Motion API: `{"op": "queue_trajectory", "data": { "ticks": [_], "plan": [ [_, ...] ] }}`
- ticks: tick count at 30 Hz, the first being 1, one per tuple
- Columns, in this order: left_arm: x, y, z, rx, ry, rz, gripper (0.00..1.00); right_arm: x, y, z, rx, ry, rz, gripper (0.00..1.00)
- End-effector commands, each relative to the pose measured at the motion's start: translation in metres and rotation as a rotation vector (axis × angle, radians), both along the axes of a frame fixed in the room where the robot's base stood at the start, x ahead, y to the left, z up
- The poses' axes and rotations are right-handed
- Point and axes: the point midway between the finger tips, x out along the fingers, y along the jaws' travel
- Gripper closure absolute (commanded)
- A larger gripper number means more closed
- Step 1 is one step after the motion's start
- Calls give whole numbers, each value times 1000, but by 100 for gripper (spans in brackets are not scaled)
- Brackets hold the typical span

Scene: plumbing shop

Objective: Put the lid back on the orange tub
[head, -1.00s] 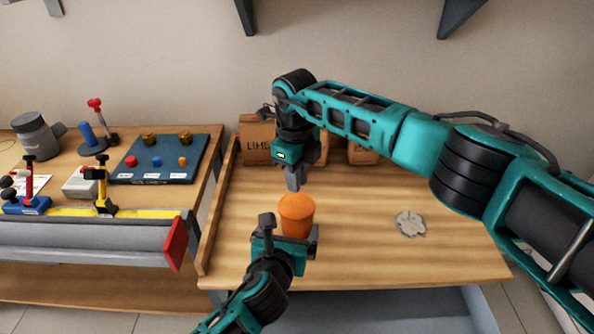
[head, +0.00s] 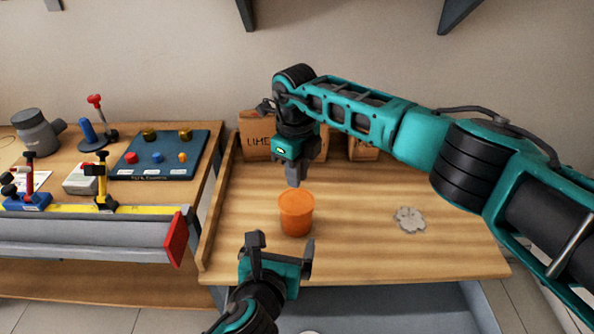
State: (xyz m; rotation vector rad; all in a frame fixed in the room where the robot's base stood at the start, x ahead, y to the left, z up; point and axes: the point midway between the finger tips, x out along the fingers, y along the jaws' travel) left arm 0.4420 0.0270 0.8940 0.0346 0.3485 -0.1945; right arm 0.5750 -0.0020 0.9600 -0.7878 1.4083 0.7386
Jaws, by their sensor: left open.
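The orange tub (head: 296,221) stands upright on the wooden bench. Its top is a smooth orange disc with a wider rim, which looks like the lid (head: 296,202); I cannot tell whether it is pressed fully down. My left gripper (head: 281,246) is open and empty in front of the tub, apart from it, near the bench's front edge. My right gripper (head: 295,182) points down just above and behind the tub's top. Its fingers overlap in this view, so its opening is unclear, and I see nothing held in it.
Cardboard boxes (head: 257,137) stand at the back behind my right gripper. A grey scalloped piece (head: 410,219) lies to the right on the bench (head: 370,245). A wooden ledge (head: 218,215) edges the left side. The left bench holds clamps and a dark board (head: 185,165).

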Motion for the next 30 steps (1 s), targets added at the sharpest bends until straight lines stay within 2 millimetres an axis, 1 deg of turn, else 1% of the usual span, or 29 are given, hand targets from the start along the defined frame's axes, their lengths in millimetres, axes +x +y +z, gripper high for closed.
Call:
{"op": "queue_trajectory", "data": {
  "ticks": [30],
  "plan": [
    [0, 0, -40, 0, 0, 0, 0, 1, -1, -42, -1, -1, 1, 83]
  ]
}}
